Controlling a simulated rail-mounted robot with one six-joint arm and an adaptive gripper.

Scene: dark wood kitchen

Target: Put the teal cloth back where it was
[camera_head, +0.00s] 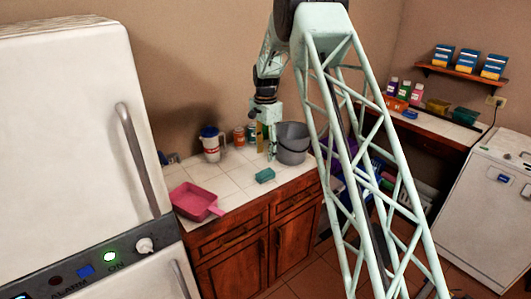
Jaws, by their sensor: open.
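A small folded teal item (265,175), which looks like the teal cloth, lies flat on the white tiled counter (236,190) near its front edge. Another teal item (466,116) lies at the right end of the far right counter; it is too small to tell whether it is cloth. My gripper (271,157) points down above the tiled counter, beside the grey bucket and a little behind the nearer teal item. It is open, and I see nothing held in it. The gap between its fingers is small in this view.
A grey bucket (291,143) stands just right of my gripper. A pink dustpan (196,201) lies at the counter's front left. A white jug (211,145) and small jars (239,137) stand behind. The fridge (75,140) borders the left, and a white appliance (486,205) stands right.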

